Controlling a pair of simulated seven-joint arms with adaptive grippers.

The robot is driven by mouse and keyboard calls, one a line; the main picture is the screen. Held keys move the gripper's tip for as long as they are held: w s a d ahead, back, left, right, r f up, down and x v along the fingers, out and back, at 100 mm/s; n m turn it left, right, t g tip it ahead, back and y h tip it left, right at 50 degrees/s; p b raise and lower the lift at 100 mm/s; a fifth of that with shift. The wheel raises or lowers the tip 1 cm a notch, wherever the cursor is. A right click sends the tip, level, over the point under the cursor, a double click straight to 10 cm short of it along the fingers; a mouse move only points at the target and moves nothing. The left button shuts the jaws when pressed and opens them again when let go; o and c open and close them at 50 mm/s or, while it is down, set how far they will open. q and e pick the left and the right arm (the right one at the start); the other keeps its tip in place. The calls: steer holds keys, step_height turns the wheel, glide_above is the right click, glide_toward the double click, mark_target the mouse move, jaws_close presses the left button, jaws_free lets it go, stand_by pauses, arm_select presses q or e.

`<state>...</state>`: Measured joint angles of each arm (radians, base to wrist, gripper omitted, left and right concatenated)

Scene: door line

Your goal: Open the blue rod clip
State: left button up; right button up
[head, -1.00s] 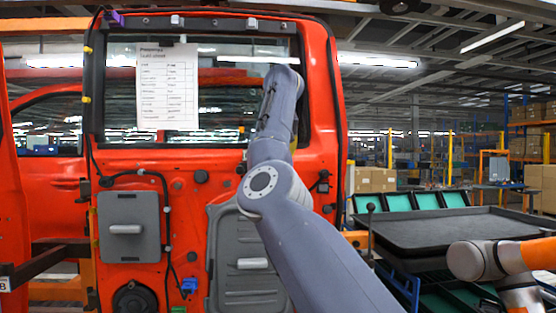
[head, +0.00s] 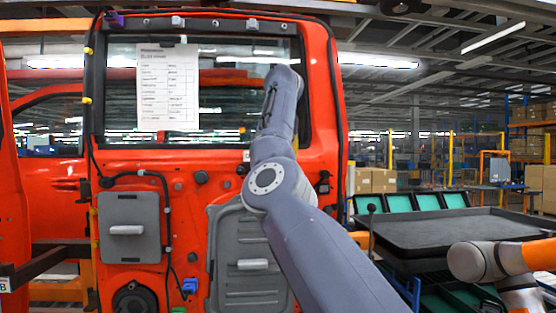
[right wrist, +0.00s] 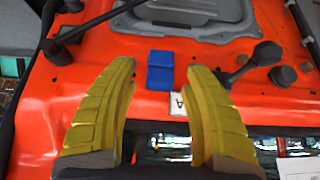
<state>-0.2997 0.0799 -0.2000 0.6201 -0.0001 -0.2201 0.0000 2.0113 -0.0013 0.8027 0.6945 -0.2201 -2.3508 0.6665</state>
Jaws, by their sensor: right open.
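The blue rod clip (right wrist: 160,70) shows in the right wrist view as a small blue block on the red door (right wrist: 90,85), just above a small white tag marked A (right wrist: 177,104). It looks shut, but the detail is too small to be sure. My right gripper (right wrist: 161,72) has two yellow fingers spread wide, one on each side of the clip in the picture, with nothing between them. I cannot tell how far the fingertips are from the door. My left gripper is not in view.
In the right wrist view a grey panel (right wrist: 190,12) lies above the clip, and a dark knob with a stem (right wrist: 262,55) is to its right. In the head view another blue part (head: 189,286) sits low on the door, and a dark tray (head: 450,232) stands at right.

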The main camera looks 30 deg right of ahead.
steer(key=v, duration=1.2)
steer(key=shift+w+d, duration=0.1)
stand_by(0.4)
